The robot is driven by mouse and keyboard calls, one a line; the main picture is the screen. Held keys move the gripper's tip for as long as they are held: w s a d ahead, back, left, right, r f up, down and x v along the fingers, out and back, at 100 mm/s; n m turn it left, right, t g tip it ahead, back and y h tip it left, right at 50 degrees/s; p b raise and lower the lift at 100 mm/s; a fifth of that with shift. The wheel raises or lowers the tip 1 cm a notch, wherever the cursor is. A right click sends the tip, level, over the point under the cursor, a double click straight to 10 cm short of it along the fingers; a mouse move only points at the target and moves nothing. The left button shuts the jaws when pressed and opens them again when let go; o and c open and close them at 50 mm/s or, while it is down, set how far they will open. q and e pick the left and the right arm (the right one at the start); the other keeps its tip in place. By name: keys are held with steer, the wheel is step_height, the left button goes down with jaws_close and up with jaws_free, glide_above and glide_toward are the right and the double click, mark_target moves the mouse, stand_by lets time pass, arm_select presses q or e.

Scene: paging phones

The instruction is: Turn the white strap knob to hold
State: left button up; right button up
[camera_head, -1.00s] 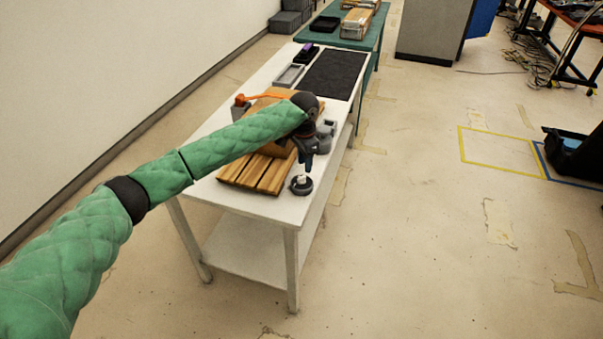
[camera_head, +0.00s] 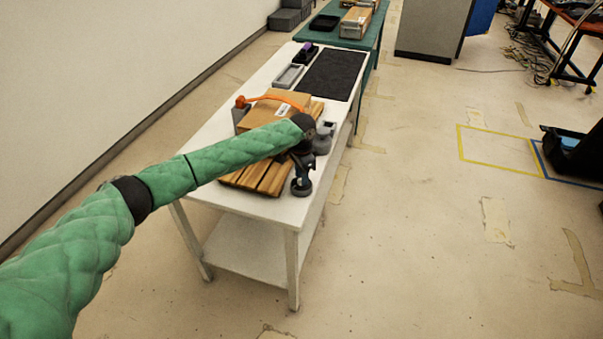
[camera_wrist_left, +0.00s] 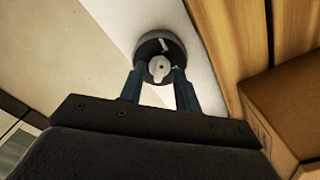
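The white knob (camera_wrist_left: 159,68) sits on a round dark grey base (camera_wrist_left: 151,42) in the left wrist view. A small white mark shows on the base beside it. My left gripper (camera_wrist_left: 160,74) is open, with one blue fingertip on each side of the knob; I cannot tell whether they touch it. In the head view the left gripper (camera_head: 302,183) points down over the round base (camera_head: 300,192) near the right edge of the white table (camera_head: 268,208). The knob is hidden there by the gripper. My right gripper is not in view.
A slatted wooden board (camera_head: 258,178) and a cardboard box (camera_head: 270,109) lie left of the gripper. An orange handset (camera_head: 241,101) and grey round parts (camera_head: 323,142) are close by. A black mat (camera_head: 331,75) covers the table farther back.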

arm_select(q)
steer(key=shift+c, duration=0.2)
jaws_close()
